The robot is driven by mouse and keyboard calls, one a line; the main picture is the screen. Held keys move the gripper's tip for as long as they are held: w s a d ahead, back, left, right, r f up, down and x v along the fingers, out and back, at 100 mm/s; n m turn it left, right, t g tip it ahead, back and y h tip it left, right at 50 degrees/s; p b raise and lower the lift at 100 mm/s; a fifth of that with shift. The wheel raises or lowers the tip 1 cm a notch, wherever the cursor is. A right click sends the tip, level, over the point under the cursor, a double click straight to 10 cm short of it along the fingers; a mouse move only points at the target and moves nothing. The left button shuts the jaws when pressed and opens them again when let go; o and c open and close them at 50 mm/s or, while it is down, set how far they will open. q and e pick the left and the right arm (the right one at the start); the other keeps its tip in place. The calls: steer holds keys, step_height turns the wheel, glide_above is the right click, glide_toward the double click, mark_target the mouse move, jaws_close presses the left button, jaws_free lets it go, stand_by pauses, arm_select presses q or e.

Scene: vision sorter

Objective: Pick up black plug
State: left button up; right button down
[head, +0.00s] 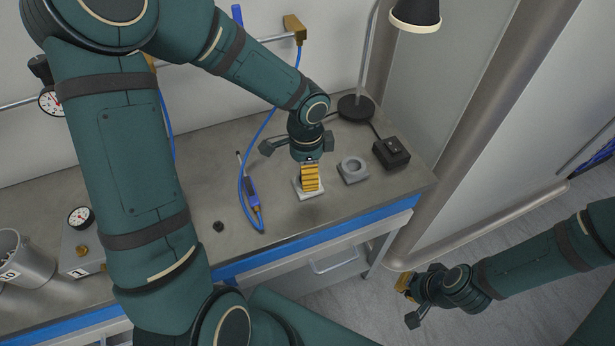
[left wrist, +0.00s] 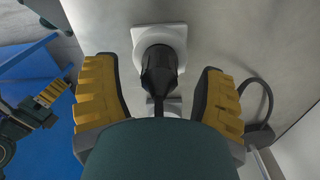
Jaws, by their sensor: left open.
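The black plug (left wrist: 158,72) stands in a round seat on a pale square base (left wrist: 160,36) in the left wrist view. My left gripper (left wrist: 163,85) is open, its two yellow fingers on either side of the plug with a visible gap at each side. In the head view my left gripper (head: 310,180) points down over the pale base (head: 309,194), and its fingers hide the plug. My right gripper (head: 406,292) hangs off the bench at the lower right, and its finger gap cannot be made out.
A grey ring fixture (head: 353,170) and a black box (head: 391,153) stand right of the base. A blue tool (head: 252,193) on a hose lies to its left. A small black knob-like piece (head: 218,227) lies further left. A lamp (head: 356,107) stands behind.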

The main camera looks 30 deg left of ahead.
arm_select(q)
steer(key=shift+f, duration=0.85)
steer(key=shift+r, duration=0.1)
jaws_close()
step_height(320, 180, up, 10)
steer(key=p, duration=0.2)
steer(key=shift+p, duration=0.3)
